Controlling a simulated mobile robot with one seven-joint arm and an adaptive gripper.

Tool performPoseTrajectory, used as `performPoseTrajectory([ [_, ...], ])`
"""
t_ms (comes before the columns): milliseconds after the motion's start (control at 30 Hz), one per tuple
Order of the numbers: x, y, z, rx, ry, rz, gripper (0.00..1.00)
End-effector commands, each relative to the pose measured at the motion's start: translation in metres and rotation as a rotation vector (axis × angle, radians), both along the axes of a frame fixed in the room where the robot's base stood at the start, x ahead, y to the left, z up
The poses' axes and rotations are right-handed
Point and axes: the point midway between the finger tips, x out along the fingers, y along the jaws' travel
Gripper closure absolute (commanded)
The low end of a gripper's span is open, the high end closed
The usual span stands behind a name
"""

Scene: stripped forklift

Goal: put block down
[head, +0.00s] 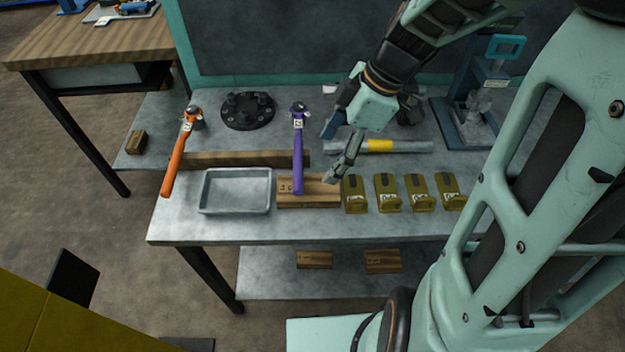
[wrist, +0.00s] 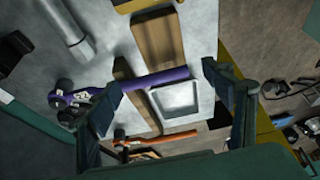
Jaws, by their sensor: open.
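A wooden block (head: 322,198) lies on the metal workbench (head: 180,232), between a grey tray and a row of olive-yellow pieces. In the wrist view the same block (wrist: 158,38) shows beyond the jaws. A purple hammer (head: 299,150) lies with its handle end across this block; its handle (wrist: 160,79) crosses the space between my fingers in the wrist view. My gripper (head: 337,150) is open and empty, above the bench just behind the block. In the wrist view my gripper's fingers (wrist: 164,82) are spread wide, with nothing held between them.
The grey tray (head: 235,205), an orange hammer (head: 178,160) and a long wooden bar (head: 235,159) lie to the left. Olive-yellow pieces (head: 388,208) and a silver cylinder with a yellow band (head: 400,147) lie to the right. More wooden blocks (head: 314,260) sit on the lower shelf.

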Motion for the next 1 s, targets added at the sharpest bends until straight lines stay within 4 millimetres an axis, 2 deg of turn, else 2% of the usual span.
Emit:
performPoseTrajectory([
  [300,-0.001,0.018,-0.043,0.002,0.002,0.007,0.25],
  [467,-0.001,0.022,-0.053,0.001,0.000,0.006,0.25],
  [733,-0.006,0.034,-0.089,0.001,0.002,0.007,0.25],
  [833,-0.006,0.038,-0.097,0.001,0.001,0.006,0.25],
  [1000,-0.005,0.039,-0.100,0.000,-0.001,0.005,0.25],
])
